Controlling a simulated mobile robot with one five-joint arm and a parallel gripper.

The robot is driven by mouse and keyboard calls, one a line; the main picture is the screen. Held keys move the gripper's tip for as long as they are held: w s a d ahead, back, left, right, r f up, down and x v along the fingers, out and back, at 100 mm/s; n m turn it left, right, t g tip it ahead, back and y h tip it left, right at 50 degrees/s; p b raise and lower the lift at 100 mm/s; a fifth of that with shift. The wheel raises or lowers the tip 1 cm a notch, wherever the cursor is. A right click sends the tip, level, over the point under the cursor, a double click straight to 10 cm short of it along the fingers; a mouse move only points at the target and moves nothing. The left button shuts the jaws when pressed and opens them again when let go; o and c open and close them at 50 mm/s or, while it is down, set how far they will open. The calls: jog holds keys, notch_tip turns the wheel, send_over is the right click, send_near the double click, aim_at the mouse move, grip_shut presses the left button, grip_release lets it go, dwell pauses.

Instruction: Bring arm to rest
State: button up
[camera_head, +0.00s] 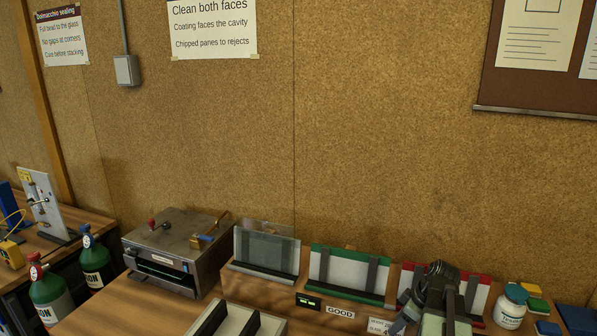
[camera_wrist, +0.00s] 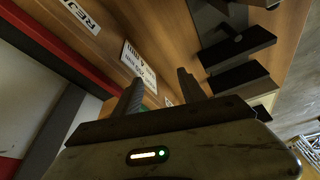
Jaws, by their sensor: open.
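My gripper (camera_wrist: 158,84) shows in the wrist view with its two fingers apart and nothing between them. Beyond the fingers lie the wooden bench and a small white printed label (camera_wrist: 139,60). In the head view my arm is folded at the lower right, in front of the red-edged rack (camera_head: 410,277). It covers part of that rack and of a label beside it. My fingertips cannot be made out clearly there.
Left of my arm stand the green-edged rack (camera_head: 338,278) with a GOOD label, a rack with a glass pane (camera_head: 266,250), and a metal machine (camera_head: 176,247). A white jar (camera_head: 510,307) stands close on the right. Green bottles (camera_head: 50,297) stand at far left.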

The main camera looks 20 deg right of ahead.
jog(key=w+a+f+b, duration=0.1)
jog(key=w+a, duration=0.1)
jog(key=a, duration=0.6)
jog(key=w+a+f+n+g, duration=0.1)
jog(key=a, duration=0.8)
jog(key=w+a+f+n+g+b, duration=0.1)
jog(key=w+a+f, duration=0.1)
jog(key=a, duration=0.6)
jog(key=shift+w+a+f+b, duration=0.1)
jog(key=shift+w+a+b, duration=0.2)
jog(key=shift+w+a, duration=0.1)
jog(key=s+a+f+m+g+h, duration=0.1)
jog(key=s+a+m+h, duration=0.1)
jog(key=s+a+m, duration=0.2)
jog(key=a+m+b, duration=0.1)
jog(key=a+m, duration=0.2)
jog(key=m, duration=0.2)
jog(key=shift+f, duration=0.25)
